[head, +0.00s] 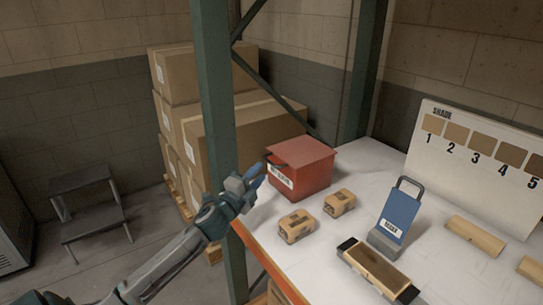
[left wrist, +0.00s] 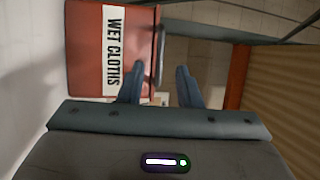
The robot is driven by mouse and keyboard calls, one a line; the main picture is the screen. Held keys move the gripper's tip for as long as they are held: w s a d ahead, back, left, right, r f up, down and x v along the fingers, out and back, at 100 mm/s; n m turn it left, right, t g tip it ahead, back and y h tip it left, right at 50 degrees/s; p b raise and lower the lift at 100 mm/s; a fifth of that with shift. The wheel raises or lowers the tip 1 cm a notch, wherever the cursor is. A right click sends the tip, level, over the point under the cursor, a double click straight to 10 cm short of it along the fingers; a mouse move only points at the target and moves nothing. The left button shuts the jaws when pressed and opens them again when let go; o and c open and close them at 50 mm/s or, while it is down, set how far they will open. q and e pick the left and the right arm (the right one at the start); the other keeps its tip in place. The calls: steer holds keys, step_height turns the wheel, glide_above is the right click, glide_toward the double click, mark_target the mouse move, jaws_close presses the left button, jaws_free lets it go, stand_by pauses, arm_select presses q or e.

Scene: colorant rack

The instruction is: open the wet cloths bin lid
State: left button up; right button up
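The red wet cloths bin (head: 312,178) stands on the white shelf top at its back left corner. Its lid (head: 302,151) lies flat and looks shut, with a dark handle (head: 271,161) at the left front edge. In the left wrist view, the bin (left wrist: 84,55) shows its white WET CLOTHS label, and the dark handle (left wrist: 160,55) stands out along its edge. My left gripper (head: 256,177) is close in front of the handle. Its blue fingers (left wrist: 160,72) are apart, with the handle in line with the gap; whether they touch it, I cannot tell. My right gripper is not in view.
A green rack post (head: 213,90) rises just behind my left arm. Two small cardboard boxes (head: 297,226) sit in front of the bin.

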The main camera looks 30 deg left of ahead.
mark_target(270, 162)
arm_select(q)
steer(key=w+p, duration=0.1)
steer(key=w, duration=0.1)
steer(key=w+r+p, duration=0.1)
steer(key=w+p, duration=0.1)
steer(key=w, duration=0.1)
steer(key=shift+r, duration=0.1)
steer(key=shift+w+p, duration=0.75)
steer(key=shift+w, duration=0.15)
steer(key=shift+c, duration=0.2)
jaws_close()
